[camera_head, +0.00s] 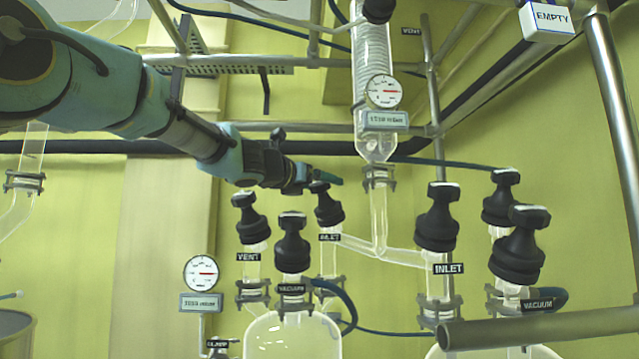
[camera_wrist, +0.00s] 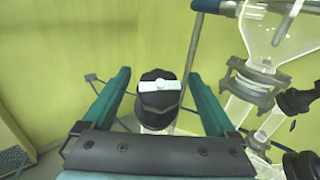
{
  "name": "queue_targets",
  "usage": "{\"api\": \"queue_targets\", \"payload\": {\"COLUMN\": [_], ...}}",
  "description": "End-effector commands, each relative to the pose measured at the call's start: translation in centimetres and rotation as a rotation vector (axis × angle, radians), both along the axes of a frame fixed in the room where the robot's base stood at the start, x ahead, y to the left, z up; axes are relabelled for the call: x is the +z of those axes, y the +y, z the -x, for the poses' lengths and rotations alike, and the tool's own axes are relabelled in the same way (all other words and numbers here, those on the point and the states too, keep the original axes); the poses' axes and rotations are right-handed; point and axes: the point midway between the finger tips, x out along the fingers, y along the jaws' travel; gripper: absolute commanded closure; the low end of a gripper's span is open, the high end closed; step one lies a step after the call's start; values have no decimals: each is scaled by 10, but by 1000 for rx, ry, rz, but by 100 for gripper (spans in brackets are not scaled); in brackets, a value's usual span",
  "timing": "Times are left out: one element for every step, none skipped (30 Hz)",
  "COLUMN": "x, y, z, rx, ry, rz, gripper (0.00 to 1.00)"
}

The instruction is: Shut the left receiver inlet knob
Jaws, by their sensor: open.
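The left receiver inlet knob (camera_head: 324,205) is a black ribbed cap on a glass valve with an INLET label (camera_head: 330,237) below it. My gripper (camera_head: 318,176) is at the top of this knob, coming in from the upper left. In the wrist view, the black knob (camera_wrist: 159,102) with a white bar on top lies between my two teal fingers. The fingers are open, with a gap on each side of the knob. The white bar runs crosswise, from one finger side toward the other. The head view hides part of the knob's top behind my gripper.
The vent knob (camera_head: 249,218) and left vacuum knob (camera_head: 291,247) stand close by on the left. The right inlet knob (camera_head: 437,217) and right vacuum knob (camera_head: 520,245) are to the right. A glass column with a gauge (camera_head: 383,91) hangs above right.

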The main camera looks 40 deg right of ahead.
Motion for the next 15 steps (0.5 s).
{"api": "queue_targets", "payload": {"x": [0,0,0,0,0,0,0,0,0,0,0,0,0,0,0], "y": [0,0,0,0,0,0,0,0,0,0,0,0,0,0,0], "z": [0,0,0,0,0,0,0,0,0,0,0,0,0,0,0], "rx": [0,0,0,0,0,0,0,0,0,0,0,0,0,0,0], "ry": [0,0,0,0,0,0,0,0,0,0,0,0,0,0,0], "rz": [0,0,0,0,0,0,0,0,0,0,0,0,0,0,0], "gripper": [12,15,19,23,26,31,34,38,42,45,49,53,57,60,64]}}
